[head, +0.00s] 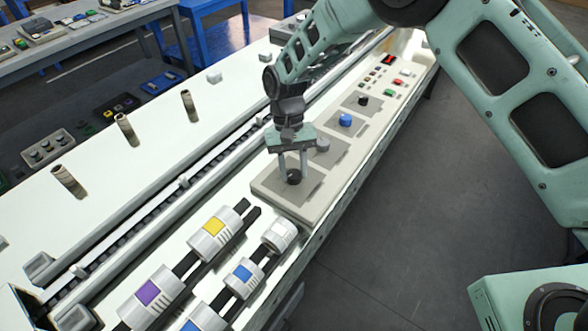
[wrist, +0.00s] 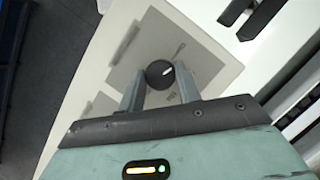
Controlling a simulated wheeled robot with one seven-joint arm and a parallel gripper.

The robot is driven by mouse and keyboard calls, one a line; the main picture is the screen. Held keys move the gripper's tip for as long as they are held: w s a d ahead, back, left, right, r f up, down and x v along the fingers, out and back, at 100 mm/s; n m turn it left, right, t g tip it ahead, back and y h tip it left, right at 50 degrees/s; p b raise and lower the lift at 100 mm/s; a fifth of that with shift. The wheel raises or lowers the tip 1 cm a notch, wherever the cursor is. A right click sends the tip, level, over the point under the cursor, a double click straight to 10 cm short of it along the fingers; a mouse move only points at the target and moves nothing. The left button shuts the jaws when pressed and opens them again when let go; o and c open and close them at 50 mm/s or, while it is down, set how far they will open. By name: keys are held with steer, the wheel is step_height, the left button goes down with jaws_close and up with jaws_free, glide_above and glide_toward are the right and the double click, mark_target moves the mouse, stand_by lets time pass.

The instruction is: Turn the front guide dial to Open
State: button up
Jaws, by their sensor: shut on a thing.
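The dial under my gripper is a round black knob (head: 293,176) on a grey square plate at the near end of the control panel (head: 262,187). In the wrist view the black knob (wrist: 159,73) has a white pointer mark on its right side, with small markings on the plate too small to read. My gripper (head: 292,174) points down over this knob, with its two fingers on either side of it. In the wrist view the fingers (wrist: 158,88) are shut on the knob.
Along the same panel are a grey knob (head: 321,145), a blue knob (head: 345,120), a black knob (head: 363,101) and several coloured buttons (head: 398,82). Rollers with yellow (head: 215,228), blue (head: 243,273) and purple (head: 150,292) bands lie in front. The floor at right is clear.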

steer(key=shift+a+n+t+h+b, duration=0.1)
steer(key=shift+n+t+h+b, duration=0.4)
steer(key=shift+n, duration=1.4)
steer(key=o, duration=1)
steer(key=shift+c, duration=0.2)
steer(key=b+v, duration=0.2)
steer(key=v, duration=1.5)
steer(key=shift+w+a, duration=0.25)
steer(key=shift+a, duration=0.15)
